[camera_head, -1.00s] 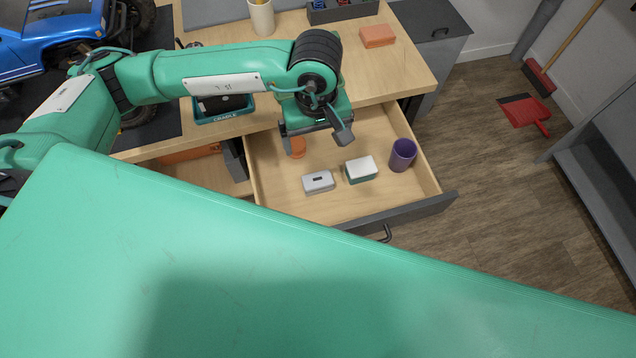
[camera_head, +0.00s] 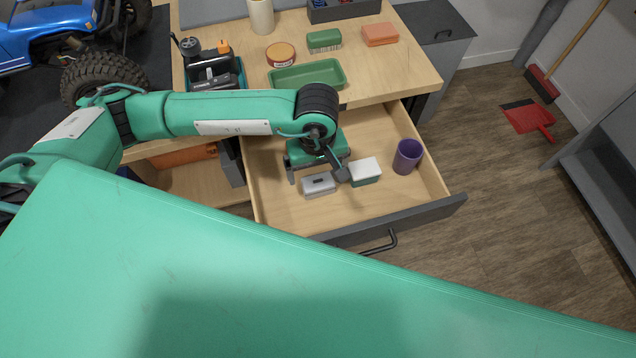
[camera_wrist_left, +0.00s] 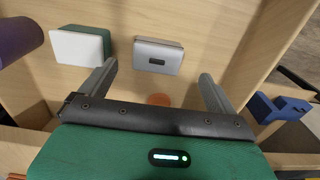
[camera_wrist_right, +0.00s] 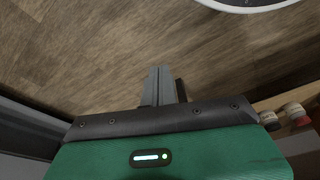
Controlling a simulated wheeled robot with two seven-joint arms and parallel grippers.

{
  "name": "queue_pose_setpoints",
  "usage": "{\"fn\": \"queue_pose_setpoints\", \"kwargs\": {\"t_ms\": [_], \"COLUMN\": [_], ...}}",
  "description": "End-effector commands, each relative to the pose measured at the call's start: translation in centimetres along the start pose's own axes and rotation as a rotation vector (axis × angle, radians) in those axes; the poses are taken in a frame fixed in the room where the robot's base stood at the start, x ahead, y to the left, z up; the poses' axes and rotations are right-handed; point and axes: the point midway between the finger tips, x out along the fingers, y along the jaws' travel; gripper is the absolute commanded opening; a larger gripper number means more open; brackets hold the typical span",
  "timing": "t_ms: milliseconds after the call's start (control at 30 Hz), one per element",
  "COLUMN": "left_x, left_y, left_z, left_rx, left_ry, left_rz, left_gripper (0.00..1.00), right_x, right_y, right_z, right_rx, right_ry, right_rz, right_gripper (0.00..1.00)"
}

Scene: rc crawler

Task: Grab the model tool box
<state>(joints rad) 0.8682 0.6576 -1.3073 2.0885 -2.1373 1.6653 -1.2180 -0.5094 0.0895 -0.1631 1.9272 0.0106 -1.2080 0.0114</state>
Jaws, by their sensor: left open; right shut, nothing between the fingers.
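A small silver-grey box with a dark slot on its lid (camera_head: 319,186), seemingly the model tool box, lies in the open drawer (camera_head: 290,215). In the left wrist view the grey box (camera_wrist_left: 158,57) sits just beyond and between the fingertips. My left gripper (camera_head: 317,176) is open and empty, low over the drawer on the far side of the grey box; whether it touches the box I cannot tell. My right gripper (camera_wrist_right: 160,72) is shut and empty over wooden floor, outside the head view.
A purple cup (camera_head: 408,156) stands at the drawer's right side. An orange round thing (camera_wrist_left: 159,99) lies in the drawer. The workbench behind holds a green tray (camera_head: 307,75), a brush (camera_head: 324,40) and an orange block (camera_head: 380,34). The drawer's front right is clear.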

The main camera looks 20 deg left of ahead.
Motion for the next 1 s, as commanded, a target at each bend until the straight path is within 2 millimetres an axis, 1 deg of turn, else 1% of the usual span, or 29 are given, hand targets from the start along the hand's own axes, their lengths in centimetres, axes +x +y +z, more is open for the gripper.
{"fn": "queue_pose_setpoints", "kwargs": {"t_ms": [33,233,500,600,800,833,867,1000], "left_x": [0.5,1.9,5.7,6.3,6.3,6.3,6.3,6.3], "left_y": [0.0,0.1,0.3,0.3,0.4,0.4,0.4,0.4], "left_z": [0.0,-0.1,-0.5,-0.5,-0.5,-0.5,-0.5,-0.5], "left_rx": [0.000,0.000,0.000,0.001,0.001,0.001,0.001,0.001], "left_ry": [-0.001,-0.001,-0.002,0.000,0.001,0.001,0.001,0.001], "left_rz": [-0.001,-0.001,-0.002,0.000,0.000,0.000,0.000,0.000], "left_gripper": [0.94,0.94,0.94,0.94,0.94,0.92,0.86,0.58], "right_x": [0.0,0.1,0.9,1.0,1.0,1.0,1.0,0.9], "right_y": [0.0,0.0,0.1,0.1,0.1,0.1,0.1,0.1], "right_z": [0.0,0.1,0.5,0.4,0.2,0.2,0.2,0.2], "right_rx": [0.000,0.000,0.001,0.000,0.000,0.000,0.000,-0.001], "right_ry": [0.000,-0.002,-0.011,-0.011,-0.008,-0.008,-0.007,-0.008], "right_rz": [0.000,0.000,0.001,0.002,0.002,0.002,0.002,0.001], "right_gripper": [0.00,0.00,0.00,0.00,0.00,0.00,0.00,0.00]}}
